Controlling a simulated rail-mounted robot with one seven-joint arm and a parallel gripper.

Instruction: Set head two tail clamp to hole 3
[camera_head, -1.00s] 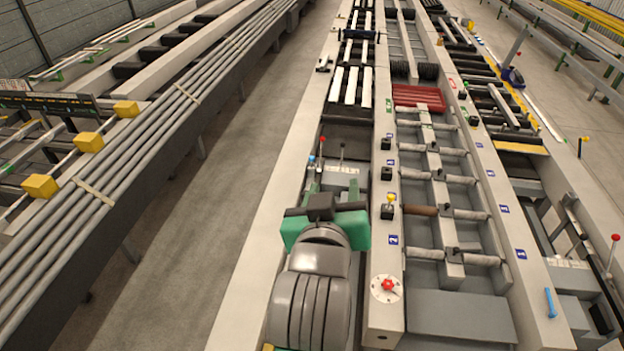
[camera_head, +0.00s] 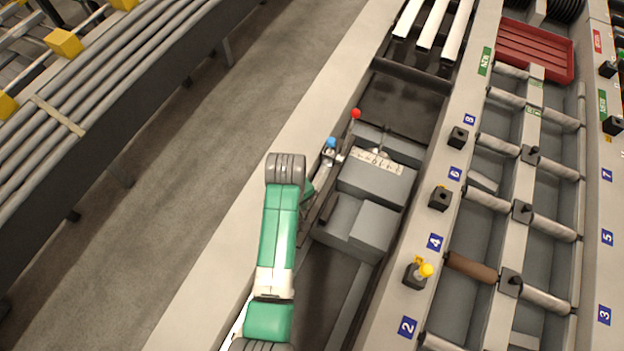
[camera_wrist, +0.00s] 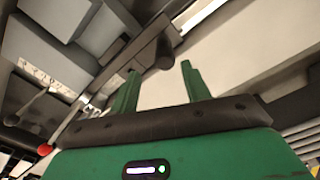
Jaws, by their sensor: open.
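A grey head unit (camera_head: 372,185) with a white numbered scale (camera_head: 376,161) sits in the left bed. A blue-knobbed lever (camera_head: 330,143) and a red-knobbed lever (camera_head: 356,114) stand at its far left. My green gripper (camera_head: 308,190) is low beside the unit's left edge, mostly hidden by my wrist. In the wrist view my gripper (camera_wrist: 160,68) has its two fingers apart. A dark bar with a rounded end (camera_wrist: 160,52) lies beyond the fingertips; contact cannot be told. The scale (camera_wrist: 45,80) and red knob (camera_wrist: 44,149) show at left. Which part is the tail clamp, and its hole, cannot be told.
A pale bed rail (camera_head: 225,235) runs along the left, with open floor (camera_head: 165,195) beyond. Right of the unit, a rail carries black blocks (camera_head: 440,198) and a yellow-topped block (camera_head: 416,275) beside blue number plates. A red tray (camera_head: 537,50) is at the upper right.

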